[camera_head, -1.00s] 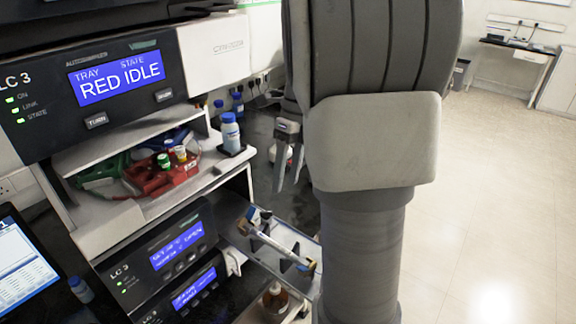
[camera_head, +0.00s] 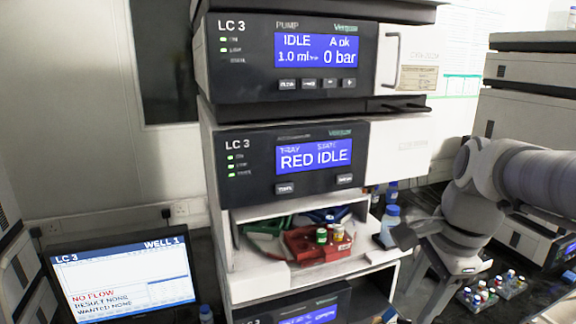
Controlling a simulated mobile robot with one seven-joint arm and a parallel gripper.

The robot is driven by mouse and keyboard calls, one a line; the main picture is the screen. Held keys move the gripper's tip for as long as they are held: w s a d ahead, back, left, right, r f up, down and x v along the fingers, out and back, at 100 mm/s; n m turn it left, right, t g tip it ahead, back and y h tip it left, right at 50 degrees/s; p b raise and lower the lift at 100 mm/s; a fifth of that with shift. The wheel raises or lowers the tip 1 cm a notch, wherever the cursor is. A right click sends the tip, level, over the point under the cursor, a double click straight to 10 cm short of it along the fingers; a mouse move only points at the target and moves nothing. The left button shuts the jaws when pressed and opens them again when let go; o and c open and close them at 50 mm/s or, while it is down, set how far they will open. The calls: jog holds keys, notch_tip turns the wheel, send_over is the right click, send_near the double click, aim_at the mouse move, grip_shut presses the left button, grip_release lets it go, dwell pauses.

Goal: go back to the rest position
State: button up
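My arm stands folded at the right of the head view, with my gripper (camera_head: 425,292) hanging down from its wrist in front of the right side of the LC 3 stack. Its fingers look parted, with nothing seen between them; the tips reach close to the bottom edge of the picture.
The LC 3 stack has a pump (camera_head: 300,58) reading IDLE and an autosampler (camera_head: 290,160) reading RED IDLE. A red tray (camera_head: 318,250) with capped vials sits in its bay. A blue-capped bottle (camera_head: 390,225) stands beside it. A monitor (camera_head: 125,280) reads NO FLOW. Vial racks (camera_head: 492,290) lie at right.

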jog(key=s+a+f+n+t+h, duration=0.1)
jog(key=s+a+n+t, duration=0.2)
jog(key=n, duration=1.4)
jog(key=s+a, duration=0.3)
jog(key=s, duration=0.1)
jog(key=shift+s+t, duration=0.3)
jog(key=shift+t, duration=0.1)
jog(key=shift+f, duration=0.1)
